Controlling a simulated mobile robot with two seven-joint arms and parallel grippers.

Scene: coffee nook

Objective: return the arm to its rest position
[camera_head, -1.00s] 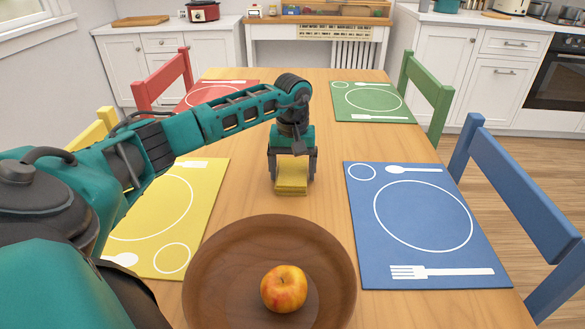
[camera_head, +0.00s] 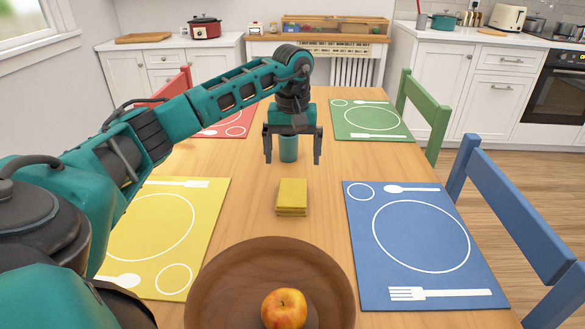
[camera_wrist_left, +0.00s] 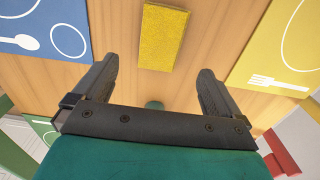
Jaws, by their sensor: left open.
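My left gripper (camera_head: 292,160) is open and empty, its fingers pointing down. It is raised above the table, just beyond a yellow sponge-like block (camera_head: 292,196) in the head view. The block lies flat on the wooden table, apart from the fingers. In the left wrist view the block (camera_wrist_left: 163,37) lies ahead of the open left gripper (camera_wrist_left: 157,80). My right gripper is in neither view.
A teal cylinder, likely a cup (camera_head: 288,150), shows behind the fingers. A brown bowl (camera_head: 215,285) with an apple (camera_head: 284,309) stands at the near edge. Yellow (camera_head: 205,215), blue (camera_head: 360,225), green (camera_head: 345,120) and red (camera_head: 212,132) placemats line the sides.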

